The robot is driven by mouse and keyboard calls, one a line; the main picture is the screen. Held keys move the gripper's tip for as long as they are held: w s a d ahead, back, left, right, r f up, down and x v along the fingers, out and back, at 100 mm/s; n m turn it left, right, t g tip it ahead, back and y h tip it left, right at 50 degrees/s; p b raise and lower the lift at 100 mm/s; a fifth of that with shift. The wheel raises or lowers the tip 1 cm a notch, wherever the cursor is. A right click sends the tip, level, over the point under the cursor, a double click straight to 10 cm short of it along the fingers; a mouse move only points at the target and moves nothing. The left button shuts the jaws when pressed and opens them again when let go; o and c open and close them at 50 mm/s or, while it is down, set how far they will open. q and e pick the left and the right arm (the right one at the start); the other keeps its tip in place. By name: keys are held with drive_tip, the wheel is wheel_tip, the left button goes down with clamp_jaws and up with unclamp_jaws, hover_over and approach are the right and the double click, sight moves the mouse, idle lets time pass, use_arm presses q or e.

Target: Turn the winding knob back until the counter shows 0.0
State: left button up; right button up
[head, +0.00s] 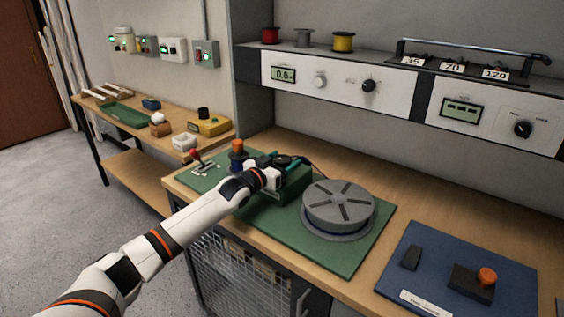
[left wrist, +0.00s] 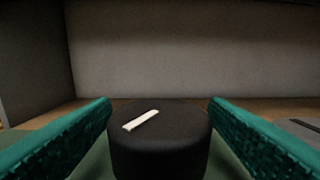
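The winding knob appears to be the squat black knob (left wrist: 160,150) with a slanted white mark on top, in the middle of the left wrist view. My left gripper (left wrist: 160,106) has one teal finger on each side of it, the tips close to its sides; I cannot tell whether they touch it. In the head view my left gripper (head: 290,163) is over the green box (head: 288,187), and the knob is not clearly visible there. The counter (head: 284,74) on the white panel appears to read 0.6. My right gripper is out of view.
A grey slotted drum (head: 338,206) stands beside the box on a green mat (head: 345,262). An orange-topped post (head: 238,147) stands behind my left wrist. A blue mat (head: 445,262) with an orange button (head: 487,276) lies at the right. Bare wood lies behind the drum.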

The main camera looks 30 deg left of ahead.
use_arm(q)
drive_tip(key=c, duration=0.9)
drive_tip(key=shift+d+r+n+y+p, duration=0.2)
drive_tip(key=shift+r+n+y+p, duration=0.25)
drive_tip(key=shift+p, duration=0.25)
drive_tip(key=shift+a+n+y+p, duration=0.1)
drive_tip(key=shift+n+y+p, duration=0.75)
drive_tip(key=shift+y, duration=0.6)
drive_tip(key=shift+a+f+y+p, duration=0.1)
drive_tip(key=shift+f+y+p, duration=0.15)
drive_tip(key=shift+y, duration=0.25)
drive_tip(key=o, duration=0.9)
drive_tip(key=shift+o, duration=0.3)
drive_tip(key=shift+f, duration=0.1)
